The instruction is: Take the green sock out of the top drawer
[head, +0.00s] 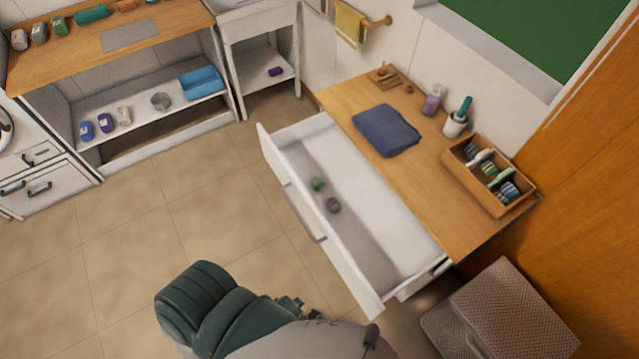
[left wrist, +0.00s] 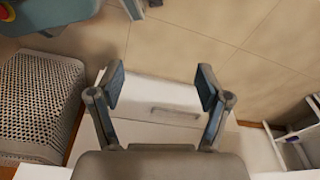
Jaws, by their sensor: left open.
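The top drawer (head: 375,215) of the wooden-topped cabinet is pulled open in the head view. A small green sock (head: 318,184) lies inside it near the front wall, with a grey rolled item (head: 333,205) beside it. My left gripper (left wrist: 162,88) is open and empty in the left wrist view. A white front with a handle (left wrist: 176,113) shows beyond its fingers; the green sock cannot be seen there. In the head view my arm is at the bottom, in front of the drawer, and its fingers are not clear. My right gripper is not in view.
On the cabinet top (head: 425,180) are a folded blue cloth (head: 386,130), a purple bottle (head: 432,100), a cup (head: 456,123) and a wooden box (head: 490,178) of rolled items. A woven hamper (head: 510,310) stands at the right. The tiled floor (head: 150,235) at left is clear.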

